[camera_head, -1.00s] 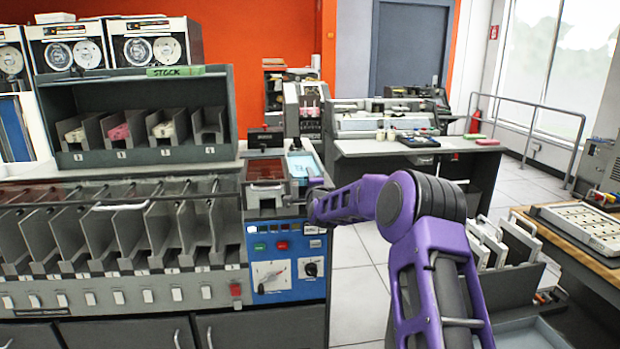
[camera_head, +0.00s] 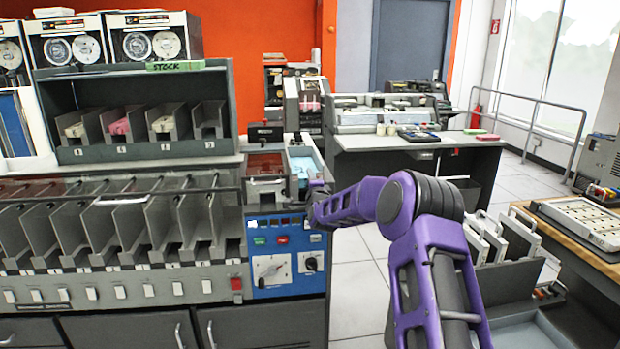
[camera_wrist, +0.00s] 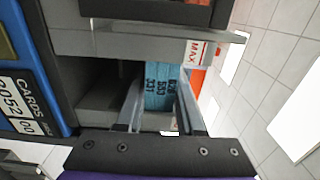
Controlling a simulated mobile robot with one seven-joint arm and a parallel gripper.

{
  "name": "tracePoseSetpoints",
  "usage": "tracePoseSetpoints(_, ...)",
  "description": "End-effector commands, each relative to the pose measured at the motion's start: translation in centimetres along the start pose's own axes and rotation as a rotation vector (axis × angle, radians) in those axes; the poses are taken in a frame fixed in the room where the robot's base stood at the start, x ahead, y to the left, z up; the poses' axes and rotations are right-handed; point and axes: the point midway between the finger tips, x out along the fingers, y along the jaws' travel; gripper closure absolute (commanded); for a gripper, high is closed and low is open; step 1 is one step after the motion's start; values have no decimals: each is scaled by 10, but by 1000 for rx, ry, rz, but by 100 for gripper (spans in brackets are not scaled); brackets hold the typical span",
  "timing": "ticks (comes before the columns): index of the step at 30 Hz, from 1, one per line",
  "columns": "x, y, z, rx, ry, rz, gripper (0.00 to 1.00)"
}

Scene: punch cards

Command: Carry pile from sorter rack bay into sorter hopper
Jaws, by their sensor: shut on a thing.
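In the wrist view my gripper (camera_wrist: 160,76) has its two fingers closed on the light-blue card pile (camera_wrist: 160,98), whose edge carries dark printed numbers. The pile also shows in the head view (camera_head: 304,165), at the top right of the sorter, beside the reddish-brown covered part. The sorter hopper area (camera_head: 265,189) is the grey metal top above the blue control panel; a white and red MAX label (camera_wrist: 196,52) shows there in the wrist view. I cannot tell whether the pile touches the hopper floor. The sorter rack bays (camera_head: 150,225) stand in a row to the left.
The stock rack (camera_head: 145,152) holds white, pink and cream piles, with its right slot seemingly empty. The blue control panel (camera_head: 285,265) lies just below the hopper. A desk (camera_head: 420,142) stands behind, and a wooden table (camera_head: 570,240) is at the right. Open floor lies between.

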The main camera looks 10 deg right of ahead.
Motion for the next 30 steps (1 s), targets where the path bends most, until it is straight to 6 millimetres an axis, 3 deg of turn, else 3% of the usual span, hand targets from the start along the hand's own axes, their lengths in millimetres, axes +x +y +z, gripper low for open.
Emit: tracePoseSetpoints(30, 0, 17, 0, 0, 1, -2, 100)
